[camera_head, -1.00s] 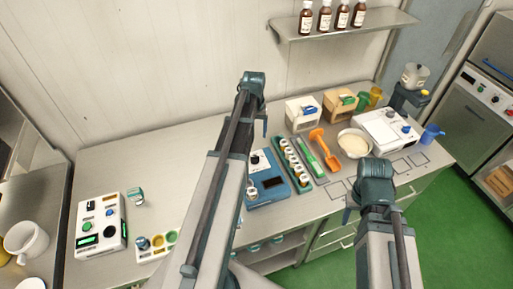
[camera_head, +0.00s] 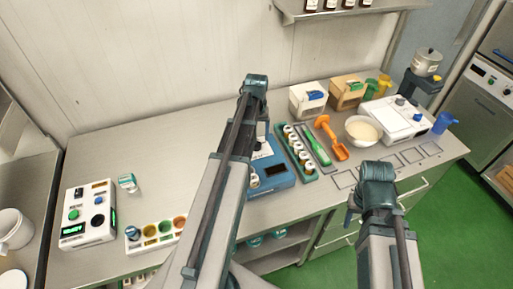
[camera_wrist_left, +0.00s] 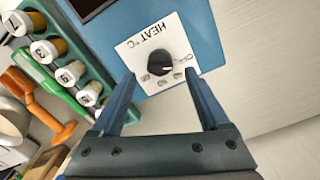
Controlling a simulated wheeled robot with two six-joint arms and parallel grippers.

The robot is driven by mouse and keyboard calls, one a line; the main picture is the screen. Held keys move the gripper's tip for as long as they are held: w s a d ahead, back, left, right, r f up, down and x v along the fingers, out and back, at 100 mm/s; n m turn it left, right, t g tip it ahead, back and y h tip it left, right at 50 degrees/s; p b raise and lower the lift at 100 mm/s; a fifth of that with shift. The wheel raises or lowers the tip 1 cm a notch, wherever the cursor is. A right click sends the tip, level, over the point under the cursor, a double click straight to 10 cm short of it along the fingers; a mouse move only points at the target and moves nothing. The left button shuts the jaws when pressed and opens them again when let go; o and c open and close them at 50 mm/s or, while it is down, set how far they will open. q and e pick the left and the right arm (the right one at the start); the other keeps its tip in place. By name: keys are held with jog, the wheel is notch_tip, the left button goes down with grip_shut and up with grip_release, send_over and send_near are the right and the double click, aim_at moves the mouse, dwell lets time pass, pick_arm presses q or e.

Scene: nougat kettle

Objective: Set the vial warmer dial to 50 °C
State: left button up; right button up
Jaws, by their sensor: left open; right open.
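The vial warmer (camera_head: 272,183) is a blue box with a dark display, beside the vial rack; my left arm covers part of it. In the left wrist view its white panel (camera_wrist_left: 140,52) reads "HEAT °C" and carries a round black dial (camera_wrist_left: 162,64). Small marks line one side of the dial; I cannot read its setting for certain. My left gripper (camera_wrist_left: 160,76) is open and empty, its fingertips towards the dial, one to each side in the picture. I cannot tell how far above it they are. My right gripper (camera_head: 350,217) is open and empty near the counter's front edge.
The green rack (camera_head: 309,176) of capped vials stands right of the warmer. An orange scoop (camera_head: 331,137) and a white bowl (camera_head: 363,130) lie beyond it. A white device (camera_head: 88,214) stands at the far left.

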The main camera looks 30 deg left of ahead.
pick_arm(q)
jog(key=shift+f+b, duration=1.35)
jog(key=shift+f, duration=0.6)
grip_shut()
